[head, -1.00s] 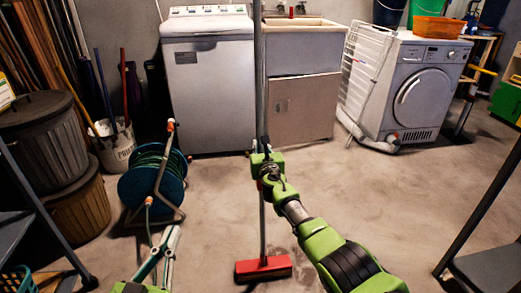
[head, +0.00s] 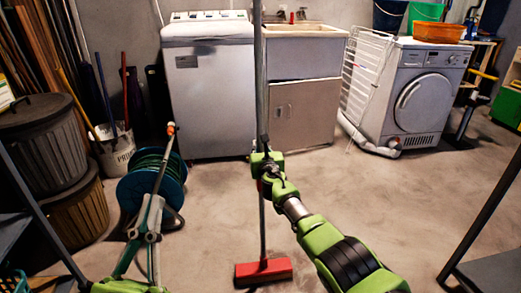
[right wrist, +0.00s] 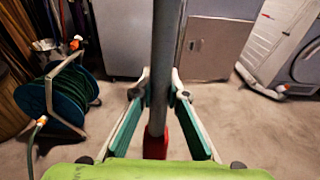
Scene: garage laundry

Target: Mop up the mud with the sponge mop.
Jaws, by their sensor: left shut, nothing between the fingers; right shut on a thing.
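The sponge mop has a long grey handle (head: 262,75) and a red head (head: 263,270) resting on the concrete floor. My right gripper (head: 264,162) is shut on the mop handle, which stands nearly upright. My left gripper (head: 153,205) is shut and empty at the lower left, in front of the hose reel. I cannot make out any mud on the visible floor; the mop head hides the patch under it.
A hose reel (head: 145,180) and dark bins (head: 45,145) stand at left. A white washer (head: 208,90), a sink cabinet (head: 302,110) and a dryer (head: 415,95) line the back. Shelf frames flank both sides. The floor (head: 370,195) in the middle and right is clear.

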